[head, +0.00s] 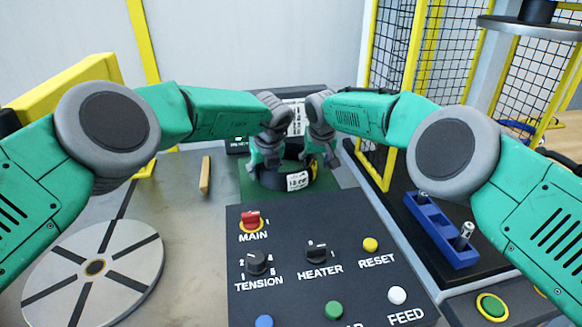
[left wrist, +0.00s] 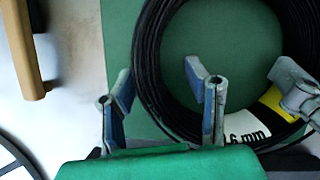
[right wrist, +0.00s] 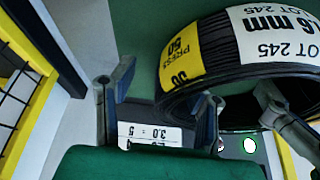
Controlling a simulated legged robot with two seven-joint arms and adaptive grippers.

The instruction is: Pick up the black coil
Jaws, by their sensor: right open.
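The black coil (head: 270,180) lies flat on a green mat (head: 322,184), with a white and yellow label on its side. My left gripper (head: 265,158) is at its left side. In the left wrist view the open fingers (left wrist: 162,95) stand on either side of the coil's wall (left wrist: 150,60), one outside and one over the ring's hollow. My right gripper (head: 326,156) is open at the coil's right side. In the right wrist view one finger is outside the coil (right wrist: 215,45) and the other overlaps its wall; exact contact is unclear.
A dark control panel (head: 290,220) with knobs and buttons stands in front of the coil. A blue holder (head: 440,230) and a yellow-framed mesh fence (head: 425,60) are to the right.

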